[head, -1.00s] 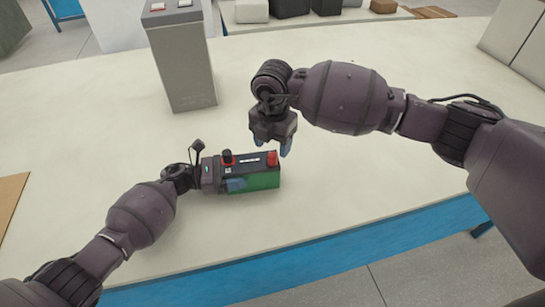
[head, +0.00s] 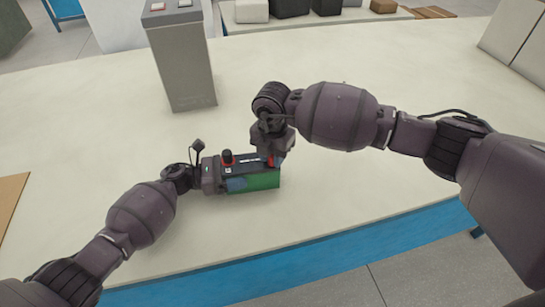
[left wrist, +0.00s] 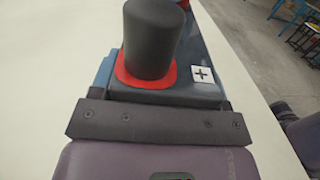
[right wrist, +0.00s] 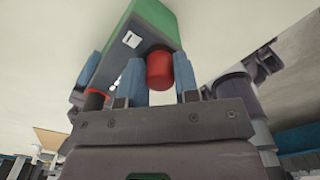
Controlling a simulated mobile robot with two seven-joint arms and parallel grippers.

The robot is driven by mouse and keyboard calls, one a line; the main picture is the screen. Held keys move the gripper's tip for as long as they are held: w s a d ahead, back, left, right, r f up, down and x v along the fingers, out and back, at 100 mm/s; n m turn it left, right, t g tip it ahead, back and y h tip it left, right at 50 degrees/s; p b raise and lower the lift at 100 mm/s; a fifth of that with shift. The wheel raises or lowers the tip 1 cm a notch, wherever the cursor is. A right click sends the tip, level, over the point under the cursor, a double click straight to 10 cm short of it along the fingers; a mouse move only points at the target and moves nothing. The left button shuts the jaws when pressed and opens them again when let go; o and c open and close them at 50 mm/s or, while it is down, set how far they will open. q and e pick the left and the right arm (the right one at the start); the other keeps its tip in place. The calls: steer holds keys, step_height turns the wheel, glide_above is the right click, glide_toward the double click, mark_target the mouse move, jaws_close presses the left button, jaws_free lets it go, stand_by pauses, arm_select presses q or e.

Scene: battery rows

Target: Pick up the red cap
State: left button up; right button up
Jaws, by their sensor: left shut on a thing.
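A green and black battery (head: 252,181) lies on the table. It also shows in the right wrist view (right wrist: 150,22). The red cap (head: 270,160) sits on its right end. In the right wrist view the red cap (right wrist: 160,70) appears between the two blue fingertips of my right gripper (right wrist: 162,85). That gripper is open; I cannot tell if a finger touches the cap. My left gripper (head: 233,184) is shut on the battery's left part. Near it a black terminal cap (left wrist: 152,38) stands upright in a red ring, beside a plus label (left wrist: 203,75).
A tall grey box (head: 182,65) with two buttons stands behind the battery. A brown board (head: 12,200) lies at the left edge. Boxes stand at the back and far right. The table's blue front edge (head: 290,253) runs below. The table around the battery is clear.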

steer(key=shift+c, duration=0.9)
steer(key=shift+r, duration=0.1)
step_height(320, 180, up, 10)
steer(key=shift+f, duration=0.1)
steer(key=shift+o, duration=1.2)
steer(key=shift+c, duration=1.2)
steer(key=shift+r, duration=0.85)
steer(key=shift+r, duration=2.3)
